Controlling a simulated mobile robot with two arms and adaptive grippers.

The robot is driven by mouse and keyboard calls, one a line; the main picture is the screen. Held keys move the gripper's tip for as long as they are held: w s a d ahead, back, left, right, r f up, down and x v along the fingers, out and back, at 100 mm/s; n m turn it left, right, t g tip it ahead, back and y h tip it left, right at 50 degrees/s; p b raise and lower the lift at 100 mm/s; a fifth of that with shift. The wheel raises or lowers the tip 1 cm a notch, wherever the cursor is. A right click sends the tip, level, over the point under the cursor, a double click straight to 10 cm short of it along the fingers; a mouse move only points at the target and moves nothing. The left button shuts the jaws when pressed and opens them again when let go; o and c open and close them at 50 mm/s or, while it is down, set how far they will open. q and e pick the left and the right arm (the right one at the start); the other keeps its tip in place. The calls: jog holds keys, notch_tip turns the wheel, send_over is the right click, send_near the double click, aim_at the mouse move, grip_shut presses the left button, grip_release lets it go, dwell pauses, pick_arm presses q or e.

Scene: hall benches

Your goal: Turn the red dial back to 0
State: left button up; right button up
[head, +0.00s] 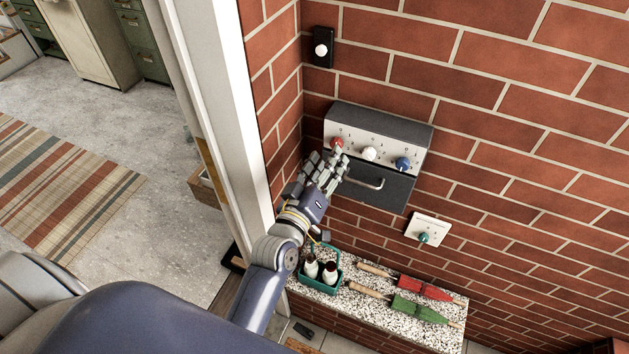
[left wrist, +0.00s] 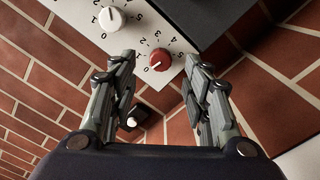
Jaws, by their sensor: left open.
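The red dial (head: 336,143) is the leftmost of three knobs on the white face of a grey wall box (head: 385,122). In the left wrist view the red dial (left wrist: 159,60) has numbers around it. My left gripper (head: 329,160) is open just below the dial in the head view. In the left wrist view its fingertips (left wrist: 158,72) stand on either side of the dial, with nothing between them nearer than it. My right gripper is not in view.
A white knob (head: 369,153) and a blue knob (head: 402,163) sit right of the red dial. A drawer handle (head: 362,181) juts out below. A black switch plate (head: 323,48) is above. A teal caddy (head: 320,285) with bottles stands on the speckled ledge (head: 375,327).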

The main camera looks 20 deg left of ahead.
pick_arm(q)
jog(key=s, duration=0.7)
jog(key=shift+s+a+r, duration=0.15)
jog(key=shift+s, duration=0.2)
